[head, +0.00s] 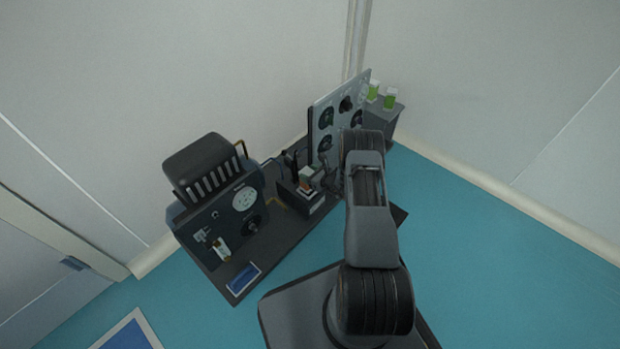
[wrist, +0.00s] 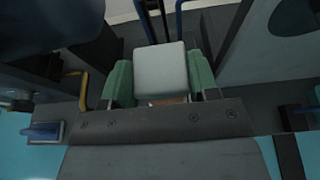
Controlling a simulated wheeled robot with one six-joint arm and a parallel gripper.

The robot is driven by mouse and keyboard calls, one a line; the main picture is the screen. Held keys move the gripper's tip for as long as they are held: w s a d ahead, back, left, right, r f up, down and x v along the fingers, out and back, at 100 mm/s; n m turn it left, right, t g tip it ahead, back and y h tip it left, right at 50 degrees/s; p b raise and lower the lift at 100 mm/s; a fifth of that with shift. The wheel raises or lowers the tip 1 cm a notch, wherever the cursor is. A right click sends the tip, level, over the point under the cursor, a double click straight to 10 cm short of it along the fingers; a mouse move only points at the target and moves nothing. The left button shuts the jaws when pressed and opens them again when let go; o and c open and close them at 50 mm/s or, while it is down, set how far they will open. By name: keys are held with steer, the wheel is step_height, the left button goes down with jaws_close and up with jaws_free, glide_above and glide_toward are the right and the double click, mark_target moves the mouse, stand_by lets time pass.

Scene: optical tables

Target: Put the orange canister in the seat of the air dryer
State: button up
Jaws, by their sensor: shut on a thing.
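My gripper (wrist: 160,82) is shut on the orange canister, its green finger pads on both sides. In the wrist view the canister shows mostly its pale grey-white square top (wrist: 160,70), with a thin orange strip (wrist: 167,101) below. In the head view the canister (head: 305,185) shows small, just left of my wrist, above or at a low dark box (head: 302,203) between the two panels. I cannot tell whether it touches that box. That box may be the air dryer. Its seat is not clearly visible, and my arm hides part of this area.
A dark machine (head: 205,222) with a gauge stands at left, with a small white-and-brown part on its front. A grey panel with dark dials (head: 325,118) stands behind. Two green-and-white containers (head: 390,98) stand at the back right. Yellow pipe (wrist: 75,82) runs nearby. Blue floor is clear at right.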

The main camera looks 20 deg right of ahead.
steer(key=shift+s+a+f, duration=0.1)
steer(key=shift+s+f, duration=0.1)
steer(key=shift+f, duration=0.45)
jaws_close()
steer(key=o, duration=1.1)
jaws_free()
steer(key=shift+f, duration=0.15)
steer(key=o, duration=0.3)
steer(key=shift+w, duration=0.1)
steer(key=shift+o, duration=0.2)
steer(key=shift+r, duration=0.2)
